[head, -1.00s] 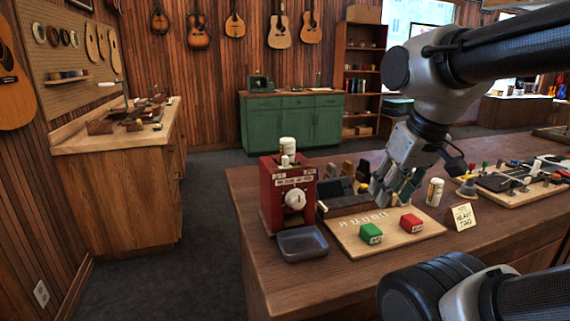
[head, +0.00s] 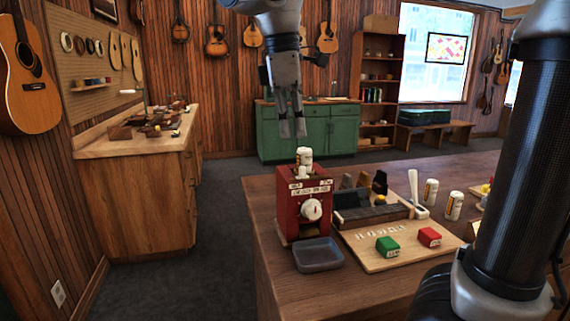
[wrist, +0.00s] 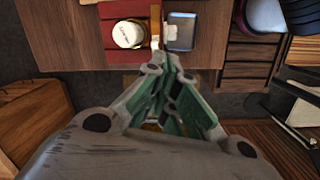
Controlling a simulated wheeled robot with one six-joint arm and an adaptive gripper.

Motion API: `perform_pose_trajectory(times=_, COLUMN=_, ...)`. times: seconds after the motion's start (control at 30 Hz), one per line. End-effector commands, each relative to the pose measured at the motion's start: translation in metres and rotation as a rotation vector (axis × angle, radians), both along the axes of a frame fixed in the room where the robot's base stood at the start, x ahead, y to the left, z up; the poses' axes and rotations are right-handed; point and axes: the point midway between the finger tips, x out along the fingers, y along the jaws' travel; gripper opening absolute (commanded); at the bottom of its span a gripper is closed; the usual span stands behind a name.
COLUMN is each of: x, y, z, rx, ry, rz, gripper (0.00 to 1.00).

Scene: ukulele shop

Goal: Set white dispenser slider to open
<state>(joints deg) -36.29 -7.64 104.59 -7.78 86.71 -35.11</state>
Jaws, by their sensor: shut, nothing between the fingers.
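A red dispenser box (head: 290,215) stands near the left end of the wooden counter, with a round white knob on its front. A white jar (head: 304,156) sits on its top; it also shows from above in the wrist view (wrist: 128,34). A small white slider tab (head: 301,172) is at the box's top, in front of the jar. In the wrist view the tab (wrist: 156,42) lies just beyond the fingertips. My gripper (head: 292,135) is shut and empty, pointing down above and behind the box. I cannot tell the slider's setting.
A grey tray (head: 318,254) lies in front of the box. To the right are a board (head: 378,262) with a green and a red block, a dark rack (head: 370,212) and white cans (head: 431,191).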

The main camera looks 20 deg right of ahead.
Motion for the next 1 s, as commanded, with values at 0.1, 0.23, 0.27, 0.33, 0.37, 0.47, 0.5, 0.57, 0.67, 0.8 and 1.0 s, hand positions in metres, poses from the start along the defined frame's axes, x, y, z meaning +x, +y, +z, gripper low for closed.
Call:
perform_pose_trajectory(times=0.1, x=0.009, y=0.052, z=0.009, rx=-0.065, ry=0.057, rz=0.197, gripper=0.00)
perform_pose_trajectory(times=0.23, x=0.010, y=0.076, z=0.013, rx=-0.100, ry=0.088, rz=0.294, gripper=0.00)
perform_pose_trajectory(times=0.27, x=0.010, y=0.078, z=0.013, rx=-0.102, ry=0.091, rz=0.302, gripper=0.00)
perform_pose_trajectory(times=0.33, x=0.010, y=0.078, z=0.009, rx=-0.105, ry=0.094, rz=0.309, gripper=0.00)
perform_pose_trajectory(times=0.37, x=0.010, y=0.077, z=0.006, rx=-0.105, ry=0.094, rz=0.309, gripper=0.00)
perform_pose_trajectory(times=0.47, x=0.009, y=0.073, z=-0.008, rx=-0.105, ry=0.094, rz=0.306, gripper=0.00)
perform_pose_trajectory(times=0.5, x=0.009, y=0.070, z=-0.016, rx=-0.106, ry=0.095, rz=0.305, gripper=0.00)
perform_pose_trajectory(times=0.57, x=0.009, y=0.067, z=-0.028, rx=-0.106, ry=0.095, rz=0.304, gripper=0.00)
perform_pose_trajectory(times=0.67, x=0.009, y=0.061, z=-0.050, rx=-0.106, ry=0.095, rz=0.304, gripper=0.00)
perform_pose_trajectory(times=0.8, x=0.010, y=0.054, z=-0.078, rx=-0.104, ry=0.093, rz=0.304, gripper=0.00)
perform_pose_trajectory(times=1.0, x=0.010, y=0.027, z=-0.082, rx=-0.102, ry=0.089, rz=0.300, gripper=0.00)
